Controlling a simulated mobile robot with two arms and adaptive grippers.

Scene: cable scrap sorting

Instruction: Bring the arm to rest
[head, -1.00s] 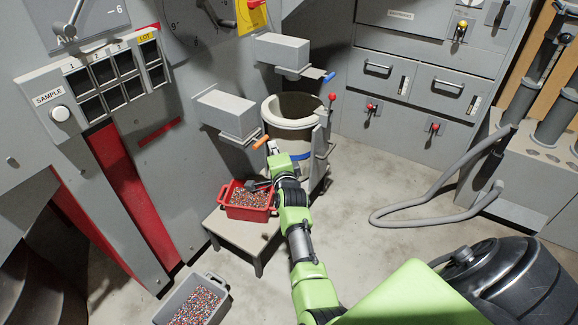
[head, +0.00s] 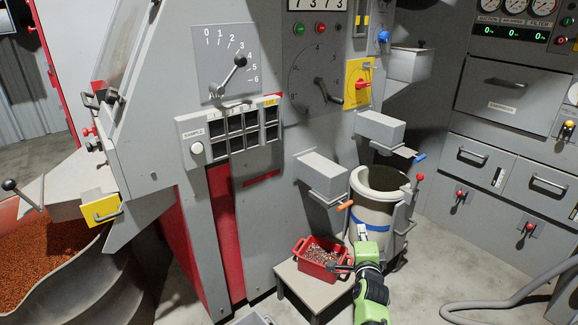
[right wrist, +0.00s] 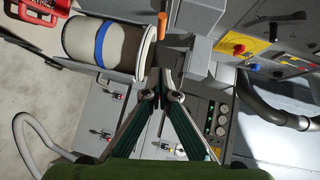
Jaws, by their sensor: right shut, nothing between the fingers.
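My right arm, green and black, comes up from the bottom in the head view. My left gripper is not in view.
The red bin of mixed granules stands on a low stool (head: 310,291). A round pot (head: 378,210) with a blue band stands just behind the arm. Above are grey spouts with an orange handle (head: 345,205) and a blue one. A grey hose (head: 480,305) lies on the floor at right.

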